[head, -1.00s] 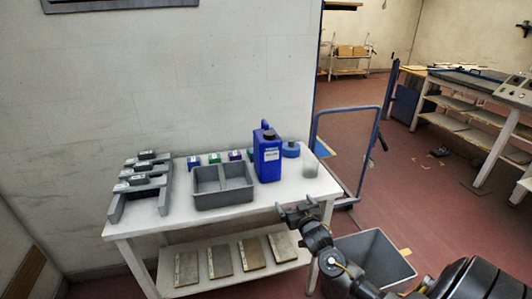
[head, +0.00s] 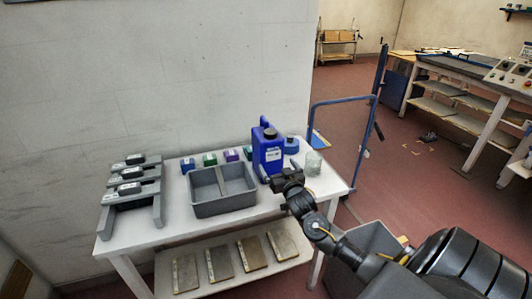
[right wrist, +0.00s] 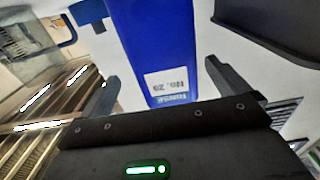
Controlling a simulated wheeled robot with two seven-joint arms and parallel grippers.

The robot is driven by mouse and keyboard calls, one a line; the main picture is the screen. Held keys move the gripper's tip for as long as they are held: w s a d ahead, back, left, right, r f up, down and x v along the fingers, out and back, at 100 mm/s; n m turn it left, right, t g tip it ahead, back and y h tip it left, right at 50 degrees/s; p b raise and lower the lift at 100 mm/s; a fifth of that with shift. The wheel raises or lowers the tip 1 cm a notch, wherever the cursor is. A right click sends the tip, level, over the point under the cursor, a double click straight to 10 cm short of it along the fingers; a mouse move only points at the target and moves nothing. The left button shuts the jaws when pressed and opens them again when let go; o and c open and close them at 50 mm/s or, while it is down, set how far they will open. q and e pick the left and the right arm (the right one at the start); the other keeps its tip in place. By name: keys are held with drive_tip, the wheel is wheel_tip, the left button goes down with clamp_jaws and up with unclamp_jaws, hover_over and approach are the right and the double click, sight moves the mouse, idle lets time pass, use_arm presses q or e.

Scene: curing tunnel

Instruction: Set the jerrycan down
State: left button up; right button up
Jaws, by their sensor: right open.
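The blue jerrycan (head: 266,152) stands upright on the white table (head: 222,227), with a black cap, a blue handle and a white label. My right gripper (head: 287,178) is at its lower front right in the head view. In the right wrist view the jerrycan (right wrist: 150,45) lies between and beyond the two spread fingers (right wrist: 170,90) of the right gripper, which is open. I cannot tell whether either finger touches it. The label shows upside down there. My left gripper is not in view.
A grey divided bin (head: 222,203) stands left of the jerrycan, and a clear beaker (head: 313,162) and a blue round item (head: 291,146) stand to its right. Small coloured boxes (head: 210,160) sit behind. A grey rack (head: 130,188) fills the table's left end. A blue cart (head: 345,101) stands behind right.

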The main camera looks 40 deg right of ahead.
sight(274, 161)
drive_tip(key=x, duration=0.3)
drive_tip(key=shift+w+f, duration=0.15)
drive_tip(key=shift+w, duration=0.25)
drive_tip(key=shift+w+d+r+p, duration=0.15)
drive_tip(key=shift+w+r+p, duration=0.05)
drive_tip(key=shift+p, duration=0.15)
drive_tip(key=p+x, duration=0.1)
drive_tip(key=x, duration=0.2)
drive_tip(key=shift+w+f, duration=0.1)
drive_tip(key=shift+w, duration=0.15)
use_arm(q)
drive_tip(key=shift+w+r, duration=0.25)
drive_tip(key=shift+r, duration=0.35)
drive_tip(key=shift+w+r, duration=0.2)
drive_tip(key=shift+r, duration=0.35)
use_arm(e)
drive_tip(key=shift+w+d+f, duration=0.1)
drive_tip(key=shift+w+d, duration=0.05)
drive_tip(key=shift+w, duration=0.4)
drive_tip(key=c, duration=1.4)
drive_tip(key=shift+w, duration=0.1)
drive_tip(key=shift+c, duration=0.3)
